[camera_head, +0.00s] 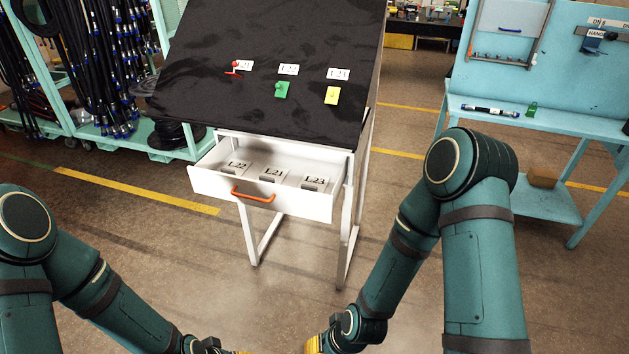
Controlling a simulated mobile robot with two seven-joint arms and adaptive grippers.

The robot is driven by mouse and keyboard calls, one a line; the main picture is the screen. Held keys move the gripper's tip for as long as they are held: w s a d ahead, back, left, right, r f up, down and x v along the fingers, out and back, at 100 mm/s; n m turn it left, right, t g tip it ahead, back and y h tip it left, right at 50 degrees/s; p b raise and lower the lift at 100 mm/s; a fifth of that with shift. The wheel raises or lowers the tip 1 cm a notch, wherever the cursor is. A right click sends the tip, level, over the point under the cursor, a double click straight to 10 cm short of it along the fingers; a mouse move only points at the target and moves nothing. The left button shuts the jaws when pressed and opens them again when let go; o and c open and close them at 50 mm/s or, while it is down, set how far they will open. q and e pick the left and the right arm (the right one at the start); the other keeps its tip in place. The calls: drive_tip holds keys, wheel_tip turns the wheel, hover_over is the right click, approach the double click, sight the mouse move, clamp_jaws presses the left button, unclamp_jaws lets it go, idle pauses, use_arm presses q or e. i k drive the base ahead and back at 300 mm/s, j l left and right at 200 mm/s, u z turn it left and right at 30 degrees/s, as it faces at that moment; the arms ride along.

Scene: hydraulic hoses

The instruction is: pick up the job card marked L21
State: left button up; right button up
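The card marked L21 (272,173) lies in the open white drawer (300,210), in the middle of a row. The card marked L22 (237,166) is to its left and the card marked L23 (314,182) to its right. The drawer has an orange handle (253,195) on its front. My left gripper (222,350) and my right gripper (316,346) are at the bottom edge, low in front of the drawer and apart from it. Both are mostly cut off by the frame, so their fingers cannot be judged.
A dark sloped board (265,35) above the drawer bears white labels with red, green (282,90) and yellow (332,95) pieces. A hose rack (165,140) stands left. A blue workbench (540,115) stands right. The floor before the drawer is clear.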

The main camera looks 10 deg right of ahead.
sight(271, 174)
drive_tip(key=z, duration=0.6)
drive_tip(key=i+j+z, duration=0.15)
drive_tip(key=z, duration=0.2)
drive_tip(key=i+j+z, duration=0.1)
drive_tip(key=j+z, duration=0.15)
drive_tip(key=z, duration=0.15)
drive_tip(key=j+z, duration=0.2)
drive_tip(key=z, duration=0.15)
drive_tip(key=i+j+z, duration=0.15)
drive_tip(key=j, duration=0.35)
drive_tip(key=j+z, duration=0.15)
drive_tip(key=j, duration=0.4)
